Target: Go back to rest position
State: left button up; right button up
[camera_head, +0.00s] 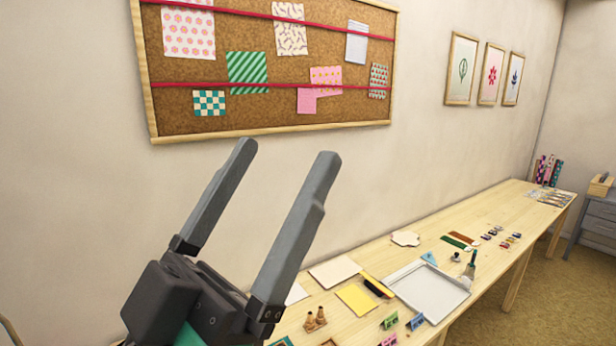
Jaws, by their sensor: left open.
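My left gripper (283,170) is large in the front left of the head view. Its two grey fingers point up and stand wide apart, with nothing between them. It is raised in front of the wall, nearer to me than the table. My right gripper is not in view. On the long wooden table (490,222) lie a white tray (428,290), a yellow sheet or pad (357,299) with a dark block (377,286) beside it, and a pale sheet (335,271). The gripper hides part of the table's near left end.
Small wooden pieces (314,318) and coloured clips (389,321) lie near the table's front edge. A dark-handled tool (470,266) stands right of the tray. A cork board (270,105) hangs on the wall behind the gripper. A grey cabinet (597,222) stands at far right.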

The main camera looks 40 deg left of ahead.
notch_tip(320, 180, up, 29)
jog(key=p, duration=2.8)
